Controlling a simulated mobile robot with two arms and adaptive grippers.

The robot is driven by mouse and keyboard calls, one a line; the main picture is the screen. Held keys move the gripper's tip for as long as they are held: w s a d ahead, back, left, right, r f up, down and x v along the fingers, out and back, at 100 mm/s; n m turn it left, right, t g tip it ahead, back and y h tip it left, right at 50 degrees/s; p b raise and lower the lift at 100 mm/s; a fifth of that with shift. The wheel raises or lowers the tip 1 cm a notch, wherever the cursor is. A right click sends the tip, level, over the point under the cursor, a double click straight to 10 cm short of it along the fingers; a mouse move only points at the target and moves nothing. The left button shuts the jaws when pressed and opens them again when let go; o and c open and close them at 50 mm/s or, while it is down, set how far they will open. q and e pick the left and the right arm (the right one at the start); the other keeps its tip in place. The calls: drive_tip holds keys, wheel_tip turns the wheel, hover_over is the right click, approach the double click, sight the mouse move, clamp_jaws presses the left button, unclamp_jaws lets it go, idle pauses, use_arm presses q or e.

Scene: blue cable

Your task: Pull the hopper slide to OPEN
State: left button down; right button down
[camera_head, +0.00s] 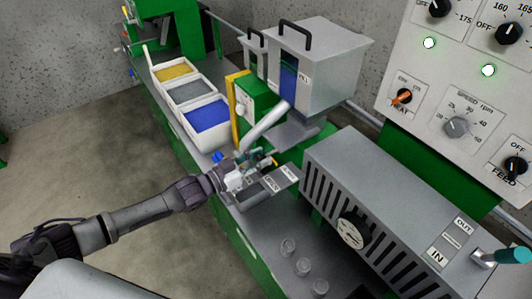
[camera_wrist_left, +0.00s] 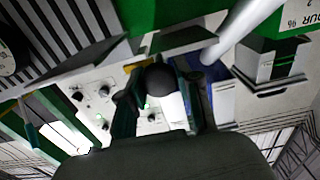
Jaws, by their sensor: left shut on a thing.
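The grey hopper (camera_head: 322,75) stands on the machine at the back, with a blue window in its front. A pale tube (camera_head: 266,122) slopes down from it towards my left gripper (camera_head: 256,164). A flat grey plate with small white labels (camera_head: 270,184) lies just beside the gripper; its lettering is too small to read. In the left wrist view my left gripper (camera_wrist_left: 165,98) is shut around a black round knob (camera_wrist_left: 160,79) with a pale part below it. The gripper hides the slide's body in the head view. My right gripper is in neither view.
White bins (camera_head: 207,117) of coloured pellets stand left of the hopper. A slotted grey housing (camera_head: 385,215) with a dial is at the right, near a teal-handled lever (camera_head: 512,256). The floor at left is clear.

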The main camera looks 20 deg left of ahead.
use_arm(q)
drive_tip(key=v, duration=0.4)
drive_tip(key=shift+p, duration=0.35)
drive_tip(key=shift+w+f, duration=0.1)
drive_tip(key=c, duration=1.1)
unclamp_jaws()
drive_tip(key=o, duration=0.3)
drive_tip(key=shift+s+a, duration=0.15)
drive_tip(key=shift+s, duration=0.05)
drive_tip(key=shift+s+a, duration=0.2)
drive_tip(key=shift+s, duration=0.05)
drive_tip(key=v, duration=1.1)
drive_tip(key=shift+s, duration=0.15)
drive_tip(key=shift+a, duration=0.1)
